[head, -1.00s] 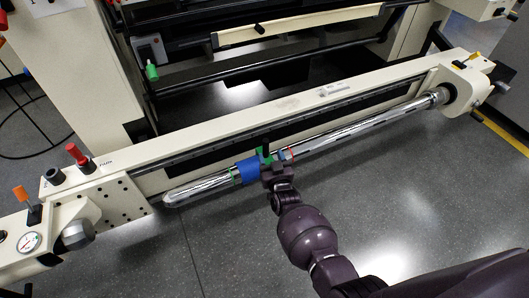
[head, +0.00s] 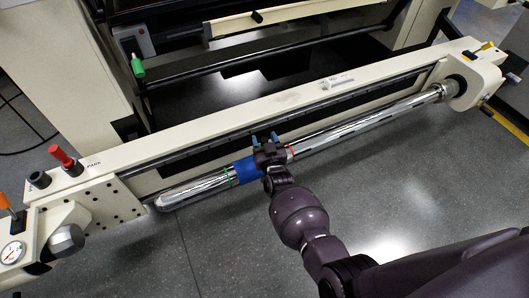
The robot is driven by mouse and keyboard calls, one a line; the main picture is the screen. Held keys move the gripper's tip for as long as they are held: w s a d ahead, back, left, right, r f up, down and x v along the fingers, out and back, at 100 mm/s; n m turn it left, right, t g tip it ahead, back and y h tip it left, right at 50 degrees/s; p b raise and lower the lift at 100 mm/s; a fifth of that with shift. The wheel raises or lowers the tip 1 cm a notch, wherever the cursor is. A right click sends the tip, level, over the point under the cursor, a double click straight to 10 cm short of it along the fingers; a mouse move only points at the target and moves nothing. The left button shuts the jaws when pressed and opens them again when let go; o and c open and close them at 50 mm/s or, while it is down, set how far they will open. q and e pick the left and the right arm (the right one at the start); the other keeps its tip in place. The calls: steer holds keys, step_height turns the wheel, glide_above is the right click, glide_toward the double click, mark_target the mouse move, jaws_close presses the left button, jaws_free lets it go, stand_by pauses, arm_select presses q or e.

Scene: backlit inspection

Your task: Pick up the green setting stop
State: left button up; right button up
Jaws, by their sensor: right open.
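My right gripper (head: 264,138) is open over the chrome shaft (head: 350,129), just right of the blue sleeve (head: 246,170). Its two blue fingertips point away from me, toward the long cream beam. I cannot make out the green setting stop clearly now; the gripper and wrist cover the spot where a green piece showed earlier. A thin green band (head: 230,175) shows at the left end of the blue sleeve. I cannot tell whether the fingers touch anything. My left gripper is not in view.
The cream beam (head: 290,99) runs behind the shaft. A red knob (head: 62,157) and a gauge (head: 12,252) are at the left. A green-handled lever (head: 137,67) is on the machine behind. Grey floor (head: 420,190) lies open in front.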

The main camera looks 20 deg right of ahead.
steer(key=shift+s+r, duration=0.1)
steer(key=shift+c, duration=0.9)
jaws_close()
